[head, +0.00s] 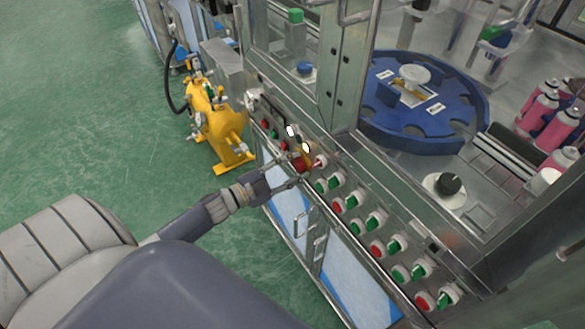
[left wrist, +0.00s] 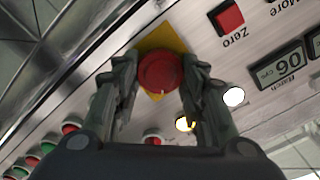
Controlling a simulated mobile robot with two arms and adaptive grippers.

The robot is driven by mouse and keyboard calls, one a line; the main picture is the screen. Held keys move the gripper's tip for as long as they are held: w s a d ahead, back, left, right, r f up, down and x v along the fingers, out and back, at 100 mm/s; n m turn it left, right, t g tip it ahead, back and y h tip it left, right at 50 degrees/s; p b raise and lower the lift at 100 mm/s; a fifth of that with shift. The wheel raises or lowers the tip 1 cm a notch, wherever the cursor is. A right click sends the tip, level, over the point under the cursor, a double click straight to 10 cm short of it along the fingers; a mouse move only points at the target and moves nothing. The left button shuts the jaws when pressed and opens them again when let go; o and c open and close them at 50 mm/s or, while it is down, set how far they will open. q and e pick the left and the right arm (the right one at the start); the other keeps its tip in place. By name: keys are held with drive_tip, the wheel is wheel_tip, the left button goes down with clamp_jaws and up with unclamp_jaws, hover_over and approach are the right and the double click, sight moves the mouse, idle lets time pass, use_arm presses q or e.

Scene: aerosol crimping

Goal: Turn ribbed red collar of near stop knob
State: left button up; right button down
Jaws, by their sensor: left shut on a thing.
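The near stop knob is a round red knob on a yellow square plate; it shows in the left wrist view (left wrist: 160,73) and, partly covered, in the head view (head: 299,164). My left gripper (head: 296,174) reaches the front panel from the left. In the left wrist view, the fingers of my left gripper (left wrist: 160,76) stand on either side of the knob and are shut on it. The ribs of the collar are too small to make out. My right gripper is not in view.
A row of red and green knobs (head: 376,222) runs along the panel to the right. A red square button marked Zero (left wrist: 230,17) and a numeric display (left wrist: 280,66) sit close by. A yellow pump (head: 215,125) stands on the green floor at left. A blue turntable (head: 440,120) is behind the frame.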

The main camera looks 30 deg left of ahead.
use_arm(q)
drive_tip(key=shift+m, duration=0.7)
drive_tip(key=o, duration=1.1)
drive_tip(key=shift+c, duration=0.2)
drive_tip(key=v, duration=1.2)
